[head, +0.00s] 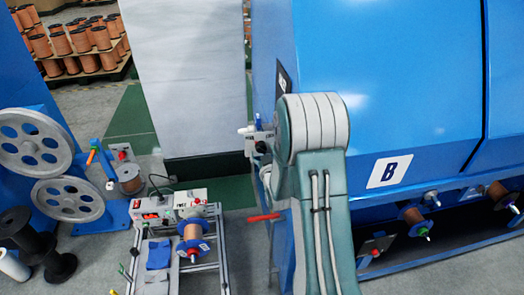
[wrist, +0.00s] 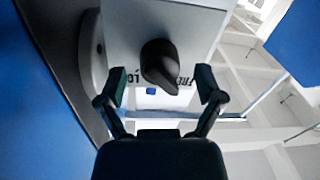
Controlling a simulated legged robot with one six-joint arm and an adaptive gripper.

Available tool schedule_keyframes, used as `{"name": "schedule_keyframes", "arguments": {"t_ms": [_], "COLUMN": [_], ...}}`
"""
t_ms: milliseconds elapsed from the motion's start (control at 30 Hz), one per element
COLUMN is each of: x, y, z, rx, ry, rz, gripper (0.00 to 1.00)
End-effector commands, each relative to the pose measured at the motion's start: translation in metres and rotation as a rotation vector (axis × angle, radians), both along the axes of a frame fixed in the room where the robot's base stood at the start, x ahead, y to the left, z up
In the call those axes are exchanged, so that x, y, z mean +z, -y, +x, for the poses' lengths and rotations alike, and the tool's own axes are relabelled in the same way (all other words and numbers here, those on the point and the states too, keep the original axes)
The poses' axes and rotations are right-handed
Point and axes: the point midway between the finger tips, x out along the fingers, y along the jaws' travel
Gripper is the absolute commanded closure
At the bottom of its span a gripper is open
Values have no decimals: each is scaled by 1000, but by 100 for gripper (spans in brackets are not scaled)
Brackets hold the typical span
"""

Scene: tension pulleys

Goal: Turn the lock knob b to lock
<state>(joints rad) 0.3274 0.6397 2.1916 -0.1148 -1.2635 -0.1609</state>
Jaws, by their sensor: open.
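In the wrist view, the dark lock knob (wrist: 160,64) sits on a pale panel (wrist: 150,18). Its handle points down and slightly right in the picture. Upside-down lettering shows beside it, partly hidden: "FREE" at the right and "LO" at the left. My gripper (wrist: 161,84) is open, one finger on each side of the knob's lower end, with a visible gap on both sides. I cannot tell how far the fingertips are from the panel in depth. In the head view, my arm covers the middle, and the gripper and knob cannot be made out.
A large blue machine marked B (head: 389,170) fills the right, close beside my arm. A red lever (head: 264,218) sticks out at its lower left. A metal-frame cart (head: 222,250) with a copper spool stands left. Green floor (head: 125,125) shows behind.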

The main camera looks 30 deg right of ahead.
Motion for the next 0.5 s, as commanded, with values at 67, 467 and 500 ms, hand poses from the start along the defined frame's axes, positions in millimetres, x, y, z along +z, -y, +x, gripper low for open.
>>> {"name": "schedule_keyframes", "arguments": {"t_ms": [67,467,500], "x": [0,0,0], "y": [1,1,1], "z": [4,5,5], "rx": [0,0,0], "ry": [0,-1,-1], "rz": [0,0,0], "gripper": [14,77,94]}}
